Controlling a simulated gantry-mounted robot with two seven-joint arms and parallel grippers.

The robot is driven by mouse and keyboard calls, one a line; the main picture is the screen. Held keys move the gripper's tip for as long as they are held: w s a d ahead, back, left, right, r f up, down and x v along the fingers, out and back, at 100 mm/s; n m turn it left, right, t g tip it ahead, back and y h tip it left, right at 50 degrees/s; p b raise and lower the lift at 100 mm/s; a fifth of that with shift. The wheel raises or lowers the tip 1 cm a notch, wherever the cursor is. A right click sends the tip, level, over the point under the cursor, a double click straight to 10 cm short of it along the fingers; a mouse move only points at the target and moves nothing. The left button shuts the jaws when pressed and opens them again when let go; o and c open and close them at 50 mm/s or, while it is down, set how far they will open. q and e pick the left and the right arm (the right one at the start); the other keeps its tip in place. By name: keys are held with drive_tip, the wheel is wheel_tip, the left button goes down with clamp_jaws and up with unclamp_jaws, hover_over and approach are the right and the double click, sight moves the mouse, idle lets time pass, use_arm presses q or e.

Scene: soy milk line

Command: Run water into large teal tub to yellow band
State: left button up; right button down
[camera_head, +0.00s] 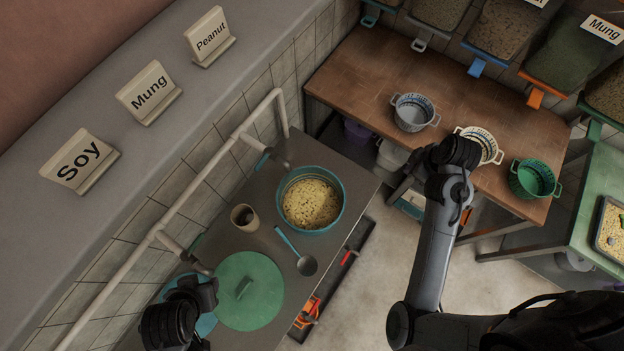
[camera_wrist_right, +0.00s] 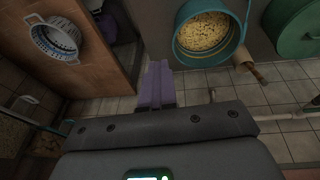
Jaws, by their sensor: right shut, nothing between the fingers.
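The large teal tub (camera_head: 320,232) stands on the grey counter, holding pale yellow beans (camera_head: 311,203). It also shows at the top of the right wrist view (camera_wrist_right: 241,48). A grey tap (camera_head: 272,154) comes off the wall pipe, just above and left of the tub. My right gripper (camera_head: 456,152) is apart from the tub, over the wooden table; its purple fingers (camera_wrist_right: 157,84) are shut and empty. My left gripper (camera_head: 190,302) is at the lower left beside the green lid; its fingers cannot be made out.
A round green lid (camera_head: 262,300), a brown cup (camera_head: 243,216) and a ladle (camera_head: 306,265) lie near the tub. A grey-blue colander (camera_head: 412,113), a cream colander (camera_head: 490,145) and a green one (camera_head: 533,179) stand on the wooden table (camera_head: 370,65).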

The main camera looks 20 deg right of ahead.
drive_tip(key=a, duration=0.1)
drive_tip(key=a+y, duration=0.1)
drive_tip(key=a, duration=0.1)
drive_tip(key=shift+w+a+f, duration=0.1)
drive_tip(key=shift+w, duration=0.3)
drive_tip(key=w+d+n, duration=0.2)
drive_tip(key=w+d, duration=0.2)
drive_tip(key=w, duration=0.3)
drive_tip(key=w+d+n+y, duration=0.1)
drive_tip(key=w+d+n, duration=0.1)
drive_tip(key=w, duration=0.6)
drive_tip(key=shift+d+g+b, duration=0.3)
drive_tip(key=shift+d+b, duration=0.05)
drive_tip(key=shift+d, duration=0.5)
drive_tip(key=shift+w, duration=0.1)
drive_tip(key=w+d+n+g+b, duration=0.1)
drive_tip(key=w+n+b, duration=0.4)
drive_tip(key=w+b, duration=0.8)
drive_tip(key=shift+w+y, duration=0.4)
drive_tip(key=shift+w, duration=0.8)
